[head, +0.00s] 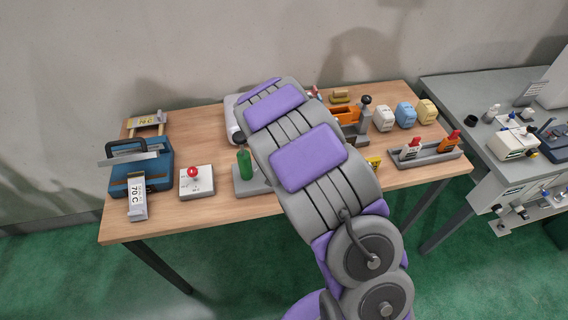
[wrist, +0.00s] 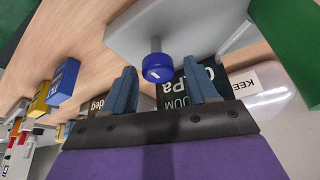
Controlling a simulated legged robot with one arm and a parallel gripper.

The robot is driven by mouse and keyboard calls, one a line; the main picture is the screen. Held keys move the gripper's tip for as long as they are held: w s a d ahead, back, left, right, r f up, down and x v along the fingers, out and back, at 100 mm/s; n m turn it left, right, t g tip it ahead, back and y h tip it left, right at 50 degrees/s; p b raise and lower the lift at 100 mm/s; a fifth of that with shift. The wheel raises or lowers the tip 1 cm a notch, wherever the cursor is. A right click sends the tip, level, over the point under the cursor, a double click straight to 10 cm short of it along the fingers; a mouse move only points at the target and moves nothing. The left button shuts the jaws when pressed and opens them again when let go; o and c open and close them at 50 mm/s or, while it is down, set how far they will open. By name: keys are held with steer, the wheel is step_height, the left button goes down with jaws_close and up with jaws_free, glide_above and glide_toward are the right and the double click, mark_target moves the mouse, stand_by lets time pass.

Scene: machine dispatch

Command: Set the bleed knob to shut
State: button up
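A round blue knob (wrist: 157,68) with a short white mark on its face sits on a grey stem from a pale grey housing (wrist: 150,22) in the wrist view. It appears to be the bleed knob, but no label naming it is readable. My gripper (wrist: 160,72) is open, with its two blue-grey fingers apart and the knob showing between their tips. I cannot tell whether a finger touches it. A dark label with "UUM" and "Pa" (wrist: 205,78) is partly hidden behind the right finger. In the head view, my arm hides my gripper and the knob; part of a white housing (head: 232,118) shows beside it.
On the wooden table (head: 225,205) stand a blue case (head: 155,170), a white box with a red button (head: 196,181), a green cylinder (head: 244,164) and a grey tray with red and orange handles (head: 425,155). A grey bench (head: 450,92) adjoins at right.

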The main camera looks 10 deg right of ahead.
stand_by(0.3)
steer(key=p+v, duration=0.1)
steer(key=v, duration=1.6)
steer(key=shift+w+a, duration=0.1)
